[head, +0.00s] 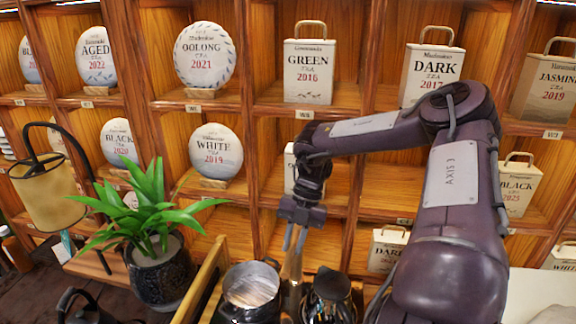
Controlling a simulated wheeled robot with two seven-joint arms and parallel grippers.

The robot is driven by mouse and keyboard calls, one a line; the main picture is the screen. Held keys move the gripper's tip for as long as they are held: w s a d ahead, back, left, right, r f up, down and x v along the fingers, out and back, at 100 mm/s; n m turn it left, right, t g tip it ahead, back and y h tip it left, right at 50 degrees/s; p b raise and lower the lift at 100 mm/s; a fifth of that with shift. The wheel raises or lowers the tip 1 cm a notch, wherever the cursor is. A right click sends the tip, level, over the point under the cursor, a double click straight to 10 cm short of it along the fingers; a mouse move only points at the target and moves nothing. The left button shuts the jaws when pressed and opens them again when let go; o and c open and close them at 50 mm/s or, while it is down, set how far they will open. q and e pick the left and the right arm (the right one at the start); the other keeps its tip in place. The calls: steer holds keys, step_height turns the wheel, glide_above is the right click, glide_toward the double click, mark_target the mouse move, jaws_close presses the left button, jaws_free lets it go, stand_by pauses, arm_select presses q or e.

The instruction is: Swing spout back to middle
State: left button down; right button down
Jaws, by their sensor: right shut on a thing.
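My right gripper (294,240) points down at the lower middle, in front of the shelves. Its fingers are shut at the top of a narrow, brass-toned upright piece (291,268), which looks like the spout. The fingers and nearby vessels hide part of it, so its full shape and the way it points cannot be told. My right arm comes in from the right and crosses the view. My left gripper is not in view.
A metal pot (250,287) stands left of the upright piece, and a dark vessel (330,293) stands right of it. A wooden rail (205,282) and a potted plant (157,268) are further left. Shelves of labelled tea cakes and tins (308,72) fill the back.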

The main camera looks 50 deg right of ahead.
steer(key=shift+d+r, duration=0.1)
stand_by(0.4)
steer(key=c, duration=1.4)
jaws_free()
steer(key=shift+o, duration=0.5)
steer(key=shift+d+r, duration=0.25)
steer(key=shift+r, duration=0.1)
steer(key=b+v, duration=0.2)
steer(key=v, duration=0.5)
steer(key=shift+a, duration=0.1)
